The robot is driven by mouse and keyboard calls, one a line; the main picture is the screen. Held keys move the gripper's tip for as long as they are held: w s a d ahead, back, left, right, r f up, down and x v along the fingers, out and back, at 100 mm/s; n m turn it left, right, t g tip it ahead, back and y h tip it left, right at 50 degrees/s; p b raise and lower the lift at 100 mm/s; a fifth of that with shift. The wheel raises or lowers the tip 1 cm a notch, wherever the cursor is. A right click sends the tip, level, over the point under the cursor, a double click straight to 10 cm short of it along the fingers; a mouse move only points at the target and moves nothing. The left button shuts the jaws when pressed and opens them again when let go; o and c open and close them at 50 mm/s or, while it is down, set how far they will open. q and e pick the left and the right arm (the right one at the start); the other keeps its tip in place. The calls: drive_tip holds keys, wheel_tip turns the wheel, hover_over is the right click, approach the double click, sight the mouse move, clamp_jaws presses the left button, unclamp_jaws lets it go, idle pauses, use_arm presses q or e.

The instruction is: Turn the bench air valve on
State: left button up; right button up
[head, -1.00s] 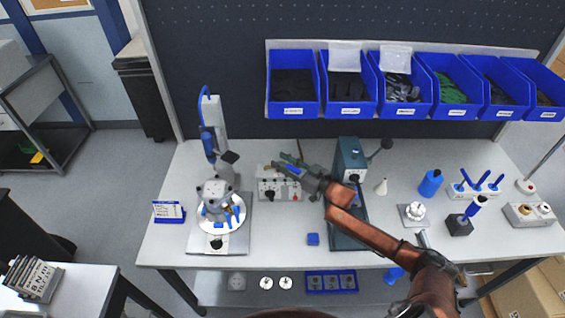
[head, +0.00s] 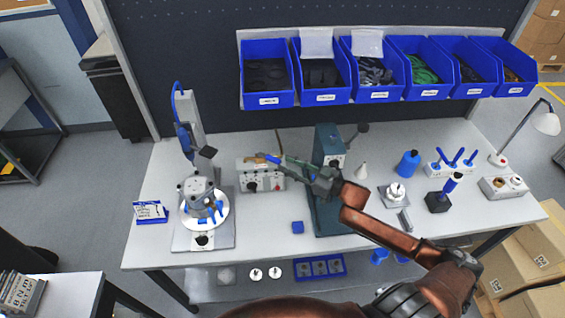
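A small grey control box (head: 262,178) with dark knobs and a red button on its front stands at the back middle of the bench. A small yellow-orange part (head: 260,157) shows at its top edge, perhaps the valve's handle; I cannot tell for sure. My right gripper (head: 272,160) reaches in from the right, with its fingertips over the top of the box, close to that part. Whether they touch it, and how far apart the fingers are, is too small to tell. The fingers hide part of the box's top. My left gripper is out of view.
A green press-like machine (head: 325,150) stands right of the box, under my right forearm. A fixture with a grey housing (head: 200,190) stands on the left. Blue bins (head: 267,98) hang along the back panel. The front middle of the bench (head: 262,238) is mostly clear.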

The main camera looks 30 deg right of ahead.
sight(269, 158)
drive_tip(key=shift+c, duration=0.2)
